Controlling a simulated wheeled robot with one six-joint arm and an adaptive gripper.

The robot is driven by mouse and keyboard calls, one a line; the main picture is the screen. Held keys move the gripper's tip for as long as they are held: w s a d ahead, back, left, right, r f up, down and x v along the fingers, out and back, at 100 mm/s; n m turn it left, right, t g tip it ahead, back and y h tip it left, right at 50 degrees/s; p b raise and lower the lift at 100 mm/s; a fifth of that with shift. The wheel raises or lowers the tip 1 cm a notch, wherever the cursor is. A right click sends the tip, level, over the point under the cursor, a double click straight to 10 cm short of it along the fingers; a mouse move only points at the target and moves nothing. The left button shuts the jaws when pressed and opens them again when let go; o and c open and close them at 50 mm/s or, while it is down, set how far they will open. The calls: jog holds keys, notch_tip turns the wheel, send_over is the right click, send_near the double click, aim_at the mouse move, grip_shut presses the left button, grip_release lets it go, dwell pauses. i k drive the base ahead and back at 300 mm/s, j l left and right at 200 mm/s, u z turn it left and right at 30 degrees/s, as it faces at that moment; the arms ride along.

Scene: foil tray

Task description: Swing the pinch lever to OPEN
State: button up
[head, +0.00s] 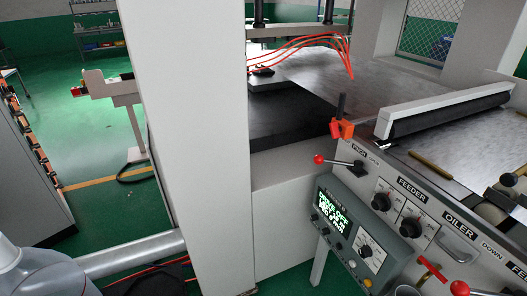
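The pinch lever (342,162) is a thin metal rod with a red ball knob (319,159). It sticks out to the left, nearly level, from a dark pivot (361,168) on the light grey front panel. A small PINCH label (358,151) sits just above the pivot, with what looks like OPEN (376,161) to its right. The knob is on the side away from the OPEN word. Nothing touches the lever. My gripper is not in view; a grey arm part of mine shows at the lower left and runs to the white column.
A white column (195,130) stands left of the lever. A control box with a green display (333,218) hangs below it. FEEDER knobs (381,202) and another red ball (459,288) lie to the right. An orange block (342,129) sits above the lever.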

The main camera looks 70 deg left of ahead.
aim_at(357, 166)
jog(key=u, duration=1.45)
